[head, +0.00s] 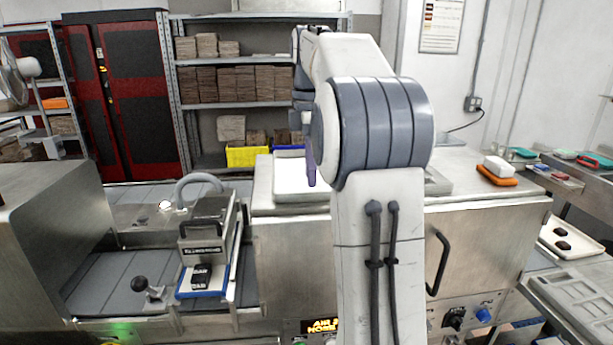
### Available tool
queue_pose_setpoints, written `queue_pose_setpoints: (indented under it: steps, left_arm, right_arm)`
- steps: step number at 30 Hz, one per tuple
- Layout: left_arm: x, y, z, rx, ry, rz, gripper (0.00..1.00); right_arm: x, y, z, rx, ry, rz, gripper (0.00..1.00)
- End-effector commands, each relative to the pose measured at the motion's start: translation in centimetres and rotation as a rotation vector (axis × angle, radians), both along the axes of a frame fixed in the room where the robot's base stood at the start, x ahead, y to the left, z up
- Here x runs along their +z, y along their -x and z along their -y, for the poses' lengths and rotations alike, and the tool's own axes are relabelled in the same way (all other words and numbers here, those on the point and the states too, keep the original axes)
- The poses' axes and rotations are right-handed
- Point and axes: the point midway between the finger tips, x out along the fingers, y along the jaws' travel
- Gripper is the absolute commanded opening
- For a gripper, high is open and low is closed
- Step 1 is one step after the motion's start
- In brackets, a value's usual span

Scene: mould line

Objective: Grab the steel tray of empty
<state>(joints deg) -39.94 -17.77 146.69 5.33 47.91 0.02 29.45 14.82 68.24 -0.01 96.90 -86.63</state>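A grey metal tray with empty rectangular hollows (580,300) lies at the lower right, cut off by the picture's edge. Another shallow metal tray with a white inside (290,178) sits on the steel counter in the middle, partly hidden behind my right arm. My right gripper (309,160) is mostly hidden by its own arm; a narrow purplish part hangs over the white-lined tray. I cannot tell whether it touches anything or how far apart its fingers are. My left gripper is not in view.
A machine with a dark block on a blue-edged plate (205,282) stands at left. An orange block with a white top (497,172) lies on the counter's right. A white tray with dark pieces (573,238) is at right. Shelves with stacked brown blocks (222,85) stand behind.

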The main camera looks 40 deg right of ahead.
Motion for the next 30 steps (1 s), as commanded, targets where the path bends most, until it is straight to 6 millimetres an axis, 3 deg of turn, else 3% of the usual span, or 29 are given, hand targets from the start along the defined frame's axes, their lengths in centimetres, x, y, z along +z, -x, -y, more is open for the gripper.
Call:
queue_pose_setpoints:
  steps: [9, 18, 19, 21, 22, 30]
  left_arm:
    - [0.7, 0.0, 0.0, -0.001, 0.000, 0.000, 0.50]
    - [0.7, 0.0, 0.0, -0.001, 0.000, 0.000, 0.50]
    - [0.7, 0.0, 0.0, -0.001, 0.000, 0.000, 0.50]
    - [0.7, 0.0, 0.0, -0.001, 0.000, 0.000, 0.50]
    - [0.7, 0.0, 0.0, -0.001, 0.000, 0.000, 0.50]
    - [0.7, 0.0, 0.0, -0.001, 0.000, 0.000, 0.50]
  right_arm:
    - [-4.1, 0.1, 0.5, -0.003, -0.002, -0.003, 0.39]
    - [-4.6, 0.0, 0.6, -0.003, 0.000, 0.000, 0.39]
    - [-4.6, 0.0, 0.6, -0.003, 0.000, 0.000, 0.31]
    - [-4.6, 0.0, 0.6, -0.003, 0.000, 0.000, 0.04]
    - [-4.6, 0.0, 0.6, -0.003, 0.000, 0.000, 0.00]
    - [-4.6, 0.0, 0.5, -0.003, -0.001, -0.001, 0.00]
